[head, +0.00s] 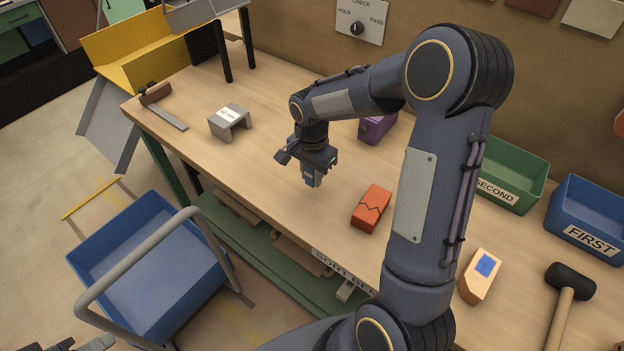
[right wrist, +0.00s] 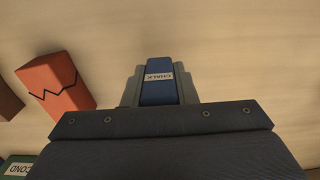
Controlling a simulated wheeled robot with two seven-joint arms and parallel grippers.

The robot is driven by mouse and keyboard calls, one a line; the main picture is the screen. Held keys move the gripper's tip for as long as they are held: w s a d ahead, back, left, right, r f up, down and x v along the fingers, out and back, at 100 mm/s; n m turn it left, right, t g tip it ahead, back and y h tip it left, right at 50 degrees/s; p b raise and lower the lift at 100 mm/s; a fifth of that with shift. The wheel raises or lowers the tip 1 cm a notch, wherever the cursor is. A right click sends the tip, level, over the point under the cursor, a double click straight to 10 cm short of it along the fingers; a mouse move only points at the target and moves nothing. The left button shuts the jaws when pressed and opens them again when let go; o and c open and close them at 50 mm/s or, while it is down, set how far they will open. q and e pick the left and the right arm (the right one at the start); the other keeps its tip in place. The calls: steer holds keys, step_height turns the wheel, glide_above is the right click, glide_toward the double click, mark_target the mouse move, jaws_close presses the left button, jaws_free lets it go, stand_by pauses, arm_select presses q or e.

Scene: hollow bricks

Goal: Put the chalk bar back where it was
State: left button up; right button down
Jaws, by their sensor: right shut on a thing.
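The chalk bar (head: 311,178) is a small blue bar held upright below my right gripper (head: 312,165). In the right wrist view the bar (right wrist: 159,88) shows a pale label reading CHALK, between the two grey fingers. My right gripper is shut on it, over the middle of the workbench (head: 270,195). I cannot tell whether the bar's lower end touches the bench. Part of my left gripper (head: 80,345) shows at the bottom left edge, cut off by the frame.
An orange brick with a black zigzag line (head: 371,208) lies right of the bar. A grey bridge-shaped block (head: 230,122) stands left; a purple object (head: 376,130) is behind. Green SECOND (head: 513,177) and blue FIRST bins (head: 588,212), a cracked-free tan brick (head: 479,276) and mallet (head: 570,285) are right.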

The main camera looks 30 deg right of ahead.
mark_target(312, 182)
steer(key=shift+w+d+f, duration=0.15)
steer(key=shift+w+f, duration=0.05)
steer(key=shift+f, duration=1.65)
steer(key=shift+f, duration=0.2)
steer(key=c, duration=1.2)
jaws_free()
steer(key=shift+o, duration=0.2)
steer(key=shift+r, duration=0.15)
